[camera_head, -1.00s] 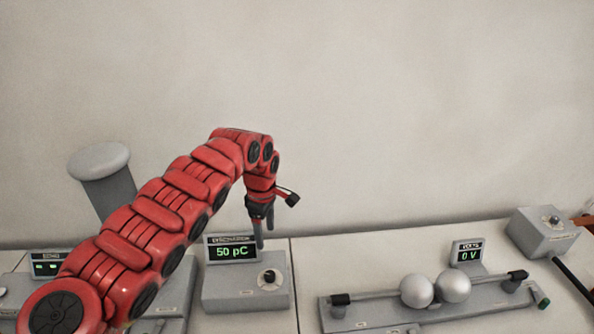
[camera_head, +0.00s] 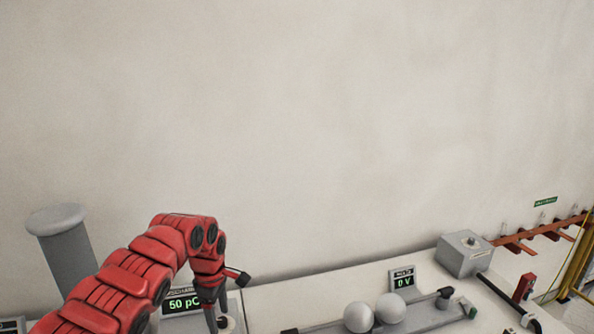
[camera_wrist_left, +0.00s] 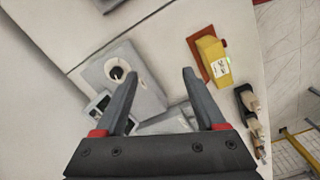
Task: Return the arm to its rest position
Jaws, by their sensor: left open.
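My left arm comes in from the left in the head view, red and jointed, bent down at its end. My left gripper (camera_head: 216,315) hangs low over the bench in front of the meter showing 50 pC (camera_head: 184,303), partly covering it. In the left wrist view the same gripper (camera_wrist_left: 158,88) has its two grey fingers spread apart with nothing held between them. A grey box with a black knob (camera_wrist_left: 117,73) lies below the fingers, partly hidden by the left finger. My right gripper is not in view.
A grey column (camera_head: 66,250) stands at the left. Two metal spheres (camera_head: 374,314) and a 0 V display (camera_head: 403,281) are to the right. A grey box (camera_head: 464,254) and red rails (camera_head: 540,232) lie farther right. A yellow block (camera_wrist_left: 212,60) shows in the wrist view.

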